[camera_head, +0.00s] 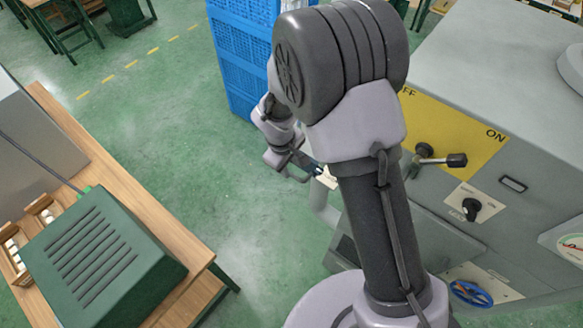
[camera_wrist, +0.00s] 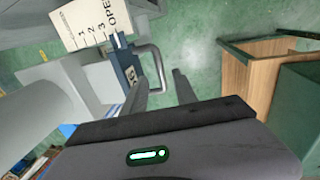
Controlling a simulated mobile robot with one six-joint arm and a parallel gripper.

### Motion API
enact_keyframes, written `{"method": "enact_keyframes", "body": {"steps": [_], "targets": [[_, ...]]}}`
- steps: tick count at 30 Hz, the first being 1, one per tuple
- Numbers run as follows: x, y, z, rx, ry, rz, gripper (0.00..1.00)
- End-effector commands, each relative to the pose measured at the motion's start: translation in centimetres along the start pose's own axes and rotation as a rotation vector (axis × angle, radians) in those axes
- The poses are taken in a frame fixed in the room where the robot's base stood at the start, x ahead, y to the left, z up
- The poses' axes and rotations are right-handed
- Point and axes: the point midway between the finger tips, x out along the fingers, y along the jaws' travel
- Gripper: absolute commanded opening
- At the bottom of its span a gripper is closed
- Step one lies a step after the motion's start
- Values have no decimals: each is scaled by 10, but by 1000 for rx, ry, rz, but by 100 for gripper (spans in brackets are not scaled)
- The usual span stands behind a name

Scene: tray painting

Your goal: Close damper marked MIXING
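In the wrist view, a cream scale plate (camera_wrist: 90,28) reads 1, 2, 3 and OPE, its last word cut off. Beside it is a dark blue damper slide (camera_wrist: 122,62) with a small label too blurred to read surely. A grey bent handle (camera_wrist: 158,62) extends from the slide. My gripper (camera_wrist: 161,80) is open, its two fingers apart near the handle's lower end; I cannot tell if they touch it. In the head view my gripper (camera_head: 297,172) is left of the cream plate (camera_head: 327,178), and my arm hides part of the damper.
A grey machine (camera_head: 490,80) with a yellow ON/OFF panel (camera_head: 455,130), black knob (camera_head: 471,208) and blue handwheel (camera_head: 470,293) stands right. Blue crates (camera_head: 236,60) stand behind. A wooden table (camera_head: 160,220) with a green box (camera_head: 100,260) is left. Green floor lies between.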

Motion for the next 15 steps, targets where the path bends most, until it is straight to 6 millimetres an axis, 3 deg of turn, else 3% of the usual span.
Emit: {"method": "enact_keyframes", "body": {"steps": [3,6,15], "targets": [[27,0,0,2,-1,-1,34],[40,0,0,2,-1,-1,34],[49,0,0,2,2,0,34]]}}
